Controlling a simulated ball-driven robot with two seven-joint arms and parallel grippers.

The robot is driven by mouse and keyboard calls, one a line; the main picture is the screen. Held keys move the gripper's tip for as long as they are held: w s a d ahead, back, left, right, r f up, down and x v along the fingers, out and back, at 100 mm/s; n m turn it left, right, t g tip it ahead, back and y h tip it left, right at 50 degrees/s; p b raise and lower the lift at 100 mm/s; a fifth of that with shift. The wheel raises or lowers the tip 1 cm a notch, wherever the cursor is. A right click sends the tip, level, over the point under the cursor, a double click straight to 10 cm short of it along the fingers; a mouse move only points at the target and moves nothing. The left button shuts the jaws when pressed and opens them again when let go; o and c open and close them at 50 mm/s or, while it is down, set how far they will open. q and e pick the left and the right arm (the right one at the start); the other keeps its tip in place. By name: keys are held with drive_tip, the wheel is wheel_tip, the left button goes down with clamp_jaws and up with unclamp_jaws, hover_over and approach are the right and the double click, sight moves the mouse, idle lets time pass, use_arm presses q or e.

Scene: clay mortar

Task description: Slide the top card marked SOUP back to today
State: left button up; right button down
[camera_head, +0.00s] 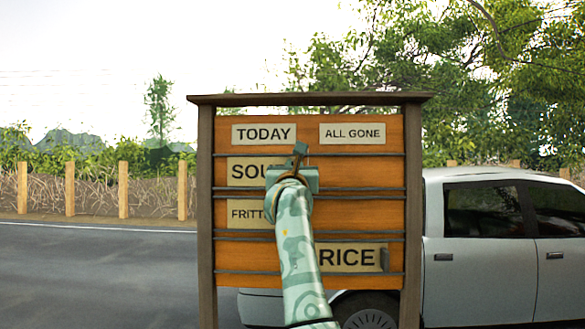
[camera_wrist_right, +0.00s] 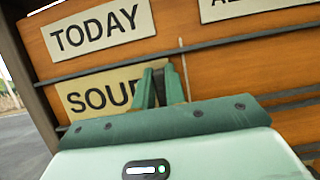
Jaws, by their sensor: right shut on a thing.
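The cream SOUP card (camera_head: 245,172) is in the top row of the wooden board, at its left side under the TODAY label (camera_head: 264,134). The ALL GONE label (camera_head: 352,134) is at the upper right. My right gripper (camera_head: 299,150) covers the card's right end. In the right wrist view the SOUP card (camera_wrist_right: 96,95) shows at the left, and my right gripper's green fingers (camera_wrist_right: 160,88) are closed at its right end, hiding the last letter. The gripped part is hidden between the fingers. My left gripper is in neither view.
The FRITT... card (camera_head: 246,213), partly hidden by my arm, is at the left of the middle row. The RICE card (camera_head: 350,258), with a dark handle (camera_head: 384,260), is at the right below. Dark rails (camera_head: 365,188) cross the board. A silver vehicle (camera_head: 490,240) stands behind.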

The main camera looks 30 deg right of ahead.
drive_tip(key=shift+a, duration=0.1)
drive_tip(key=c, duration=1.6)
unclamp_jaws()
drive_tip(key=shift+o, duration=0.8)
drive_tip(key=shift+w+a, duration=0.1)
drive_tip(key=shift+a, duration=0.05)
drive_tip(key=b+v, duration=0.6)
drive_tip(key=v, duration=1)
drive_tip(key=shift+a, duration=0.25)
drive_tip(key=shift+r, duration=0.1)
